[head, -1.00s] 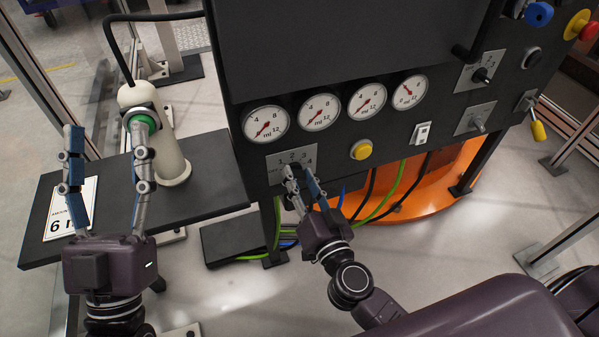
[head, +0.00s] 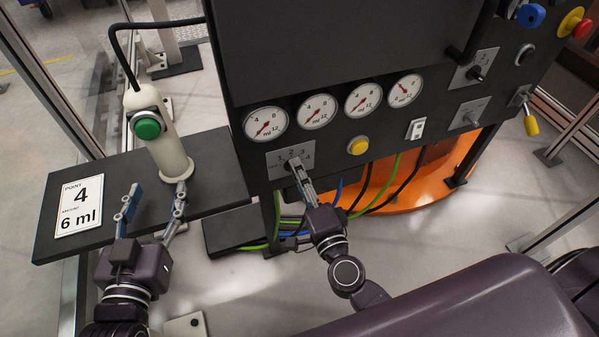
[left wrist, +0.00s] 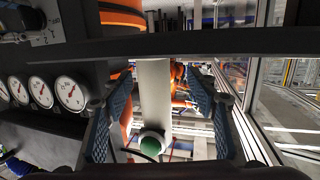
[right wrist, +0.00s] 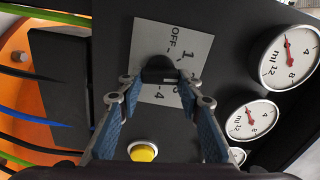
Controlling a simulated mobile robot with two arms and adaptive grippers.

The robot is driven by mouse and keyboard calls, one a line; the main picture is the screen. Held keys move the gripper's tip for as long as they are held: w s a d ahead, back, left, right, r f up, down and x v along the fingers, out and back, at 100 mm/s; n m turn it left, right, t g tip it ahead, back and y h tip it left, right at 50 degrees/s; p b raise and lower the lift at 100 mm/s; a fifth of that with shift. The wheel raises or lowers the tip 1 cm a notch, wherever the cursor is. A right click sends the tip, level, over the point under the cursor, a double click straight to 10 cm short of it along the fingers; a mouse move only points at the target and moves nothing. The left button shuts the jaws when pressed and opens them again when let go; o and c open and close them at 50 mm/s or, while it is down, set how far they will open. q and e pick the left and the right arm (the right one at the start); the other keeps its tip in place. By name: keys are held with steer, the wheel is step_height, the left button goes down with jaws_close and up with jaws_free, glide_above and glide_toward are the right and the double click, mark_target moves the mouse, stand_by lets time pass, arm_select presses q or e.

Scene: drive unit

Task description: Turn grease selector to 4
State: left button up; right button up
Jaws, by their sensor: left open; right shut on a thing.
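The grease selector is a dark knob (right wrist: 158,66) on a pale plate (head: 278,163) marked OFF and 1 to 4, low on the black panel's left. My right gripper (head: 296,168) is shut on the knob; in the right wrist view its fingertips (right wrist: 160,82) sit on either side of it. The knob and fingers cover part of the scale, so the number it points to cannot be told. The card (head: 80,205) reads point 4, amount 6 ml. My left gripper (head: 158,190) is open and empty, low in front of the white cylinder (head: 168,155) with a green button (head: 148,127).
Several round gauges (head: 265,123) run along the panel above the selector. A yellow button (head: 357,145) and a small switch (head: 416,129) lie to its right. Green, blue and black cables (head: 385,185) hang below. The dark side shelf (head: 110,160) carries the card and cylinder.

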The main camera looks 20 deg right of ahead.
arm_select(q)
steer(key=shift+r, duration=0.25)
steer(key=r, duration=0.1)
steer(key=t, duration=0.1)
steer(key=r, duration=0.1)
steer(key=shift+w+d+r+h+b, duration=0.25)
steer(key=shift+d+r+h+b, duration=0.05)
steer(key=shift+r+b, duration=0.1)
steer(key=s+r+t+h+b, duration=0.2)
steer(key=r+t, duration=0.5)
steer(key=r, duration=0.5)
steer(key=shift+s+d, duration=0.25)
steer(key=shift+s, duration=0.6)
arm_select(e)
steer(key=shift+a+f+m, duration=0.1)
steer(key=shift+f+m, duration=0.05)
steer(key=shift+m, duration=2.85)
steer(key=shift+a+f+m, duration=0.1)
steer(key=shift+f+m, duration=0.05)
steer(key=shift+m, duration=2.85)
steer(key=shift+a+f+m, duration=0.1)
steer(key=shift+f+m, duration=0.05)
steer(key=shift+m, duration=2.85)
steer(key=o, duration=1.2)
steer(key=shift+c, duration=0.2)
